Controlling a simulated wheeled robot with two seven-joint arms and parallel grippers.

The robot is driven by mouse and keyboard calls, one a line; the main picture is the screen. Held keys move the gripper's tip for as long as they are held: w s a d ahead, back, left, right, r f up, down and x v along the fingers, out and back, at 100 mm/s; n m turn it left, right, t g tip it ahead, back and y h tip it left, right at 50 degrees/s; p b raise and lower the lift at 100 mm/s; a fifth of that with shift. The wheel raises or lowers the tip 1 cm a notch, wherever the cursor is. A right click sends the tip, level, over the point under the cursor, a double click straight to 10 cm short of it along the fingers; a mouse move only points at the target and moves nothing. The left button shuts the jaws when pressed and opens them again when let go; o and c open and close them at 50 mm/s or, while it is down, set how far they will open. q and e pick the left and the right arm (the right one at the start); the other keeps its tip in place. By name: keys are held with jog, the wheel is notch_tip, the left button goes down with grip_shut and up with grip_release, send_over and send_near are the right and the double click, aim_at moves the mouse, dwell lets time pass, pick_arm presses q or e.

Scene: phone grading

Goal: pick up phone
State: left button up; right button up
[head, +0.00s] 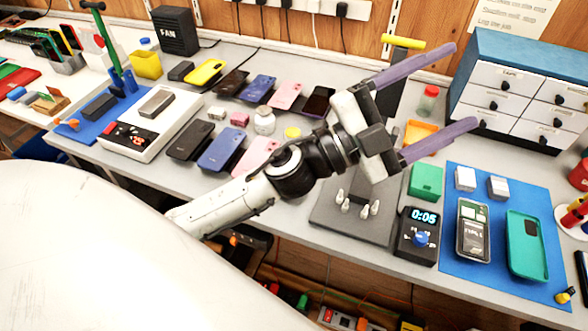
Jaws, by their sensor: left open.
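Several phones lie in two rows on the grey bench: a yellow one (205,71), a dark one (232,82), a blue one (258,89), a pink one (284,96) and a black one (319,101) behind, with a dark one (190,140), a blue one (221,149) and a pink one (256,155) in front. My left arm partly covers the front pink phone. Another phone (473,232), showing inner parts, lies on the right blue mat. My left gripper (463,85) is open and empty, its purple fingers pointing right, left of the drawer cabinet. My right gripper is out of view.
A drawer cabinet (525,90) stands at the back right. A dark plate (335,222) with small pegs lies below my left gripper. A white device (150,140) stands left of the phones.

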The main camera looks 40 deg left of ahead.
pick_arm(q)
jog(key=s+d+f+m+g+h, duration=0.1)
jog(key=s+d+f+m+g, duration=0.2)
jog(key=m+g, duration=0.4)
jog(key=s+d+f+m+g+h, duration=0.1)
jog(key=s+d+f+m+g, duration=0.1)
jog(key=d+f+m+g, duration=0.4)
jog(key=w+a+f+m+g+y, duration=0.25)
jog(key=a+f+y, duration=0.35)
jog(key=a+f, duration=0.3)
jog(key=a+f+y, duration=0.1)
jog(key=a+y, duration=0.2)
jog(key=a, duration=0.5)
jog(key=a+f+n+g+y, duration=0.1)
jog(key=a+f+y, duration=0.1)
jog(key=a, duration=0.6)
jog(key=a+f+n+g+y, duration=0.1)
jog(key=a+y, duration=0.4)
jog(key=a, duration=0.3)
jog(key=shift+w+a+f, duration=0.15)
jog(key=shift+w+f, duration=0.15)
jog(key=shift+w, duration=0.1)
jog(key=f, duration=0.3)
jog(key=f+p, duration=0.1)
jog(key=f, duration=0.1)
jog(key=shift+w+f, duration=0.2)
jog(key=shift+f, duration=0.2)
